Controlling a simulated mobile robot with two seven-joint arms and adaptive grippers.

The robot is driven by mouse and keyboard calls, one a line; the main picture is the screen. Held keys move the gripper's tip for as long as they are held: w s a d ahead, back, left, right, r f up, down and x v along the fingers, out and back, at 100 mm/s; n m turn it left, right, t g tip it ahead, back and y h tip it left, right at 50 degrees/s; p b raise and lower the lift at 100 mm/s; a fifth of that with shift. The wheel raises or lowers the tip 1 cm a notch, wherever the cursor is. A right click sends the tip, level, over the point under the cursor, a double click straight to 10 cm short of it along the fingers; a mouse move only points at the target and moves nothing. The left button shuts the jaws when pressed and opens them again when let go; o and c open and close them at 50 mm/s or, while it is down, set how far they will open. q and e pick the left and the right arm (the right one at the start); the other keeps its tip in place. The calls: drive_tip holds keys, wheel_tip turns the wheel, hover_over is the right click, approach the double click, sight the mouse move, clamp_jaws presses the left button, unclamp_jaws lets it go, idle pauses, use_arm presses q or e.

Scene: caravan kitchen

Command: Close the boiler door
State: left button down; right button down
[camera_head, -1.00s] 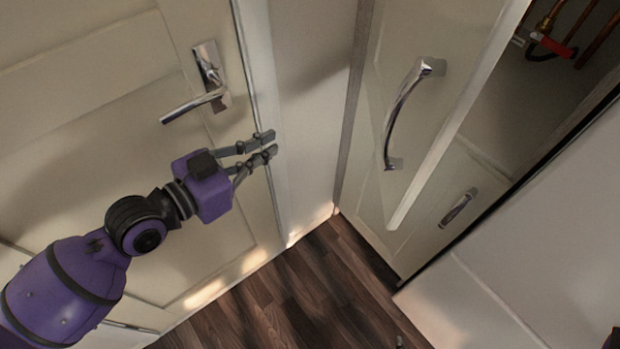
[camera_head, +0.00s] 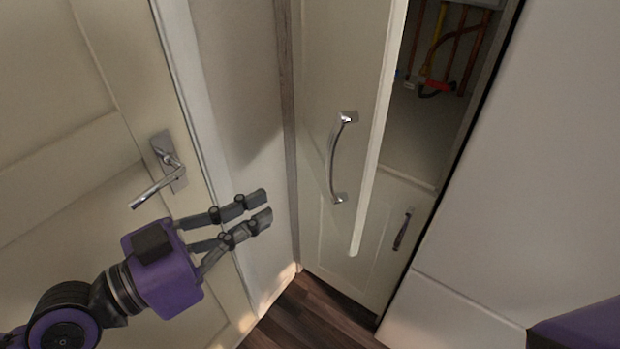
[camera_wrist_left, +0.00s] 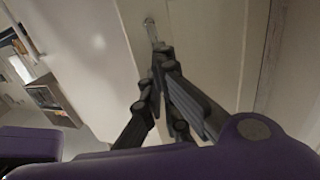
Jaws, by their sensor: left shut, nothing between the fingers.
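The boiler door (camera_head: 315,90) is a cream cupboard door with a curved chrome handle (camera_head: 336,160). It stands open, and its free edge hangs in front of the cupboard. Behind it, to the right, the boiler compartment (camera_head: 425,125) shows copper pipes and a red valve lever. My left gripper (camera_head: 264,207) is shut and empty. In the head view it appears left of the door handle and a little lower, with a gap between. In the left wrist view its fingers (camera_wrist_left: 160,58) are together, with pale panels behind them. My right gripper is out of view.
A cream door with a chrome lever handle (camera_head: 165,175) is at the left. A lower cupboard door with a small handle (camera_head: 402,230) is below the compartment. A pale wall panel (camera_head: 530,150) fills the right. Dark wood floor (camera_head: 310,318) shows at the bottom.

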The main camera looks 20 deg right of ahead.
use_arm(q)
drive_tip(key=p+x, duration=0.4)
drive_tip(key=x, duration=0.5)
drive_tip(key=shift+d, duration=0.3)
drive_tip(key=shift+w, duration=0.15)
drive_tip(key=shift+d, duration=0.1)
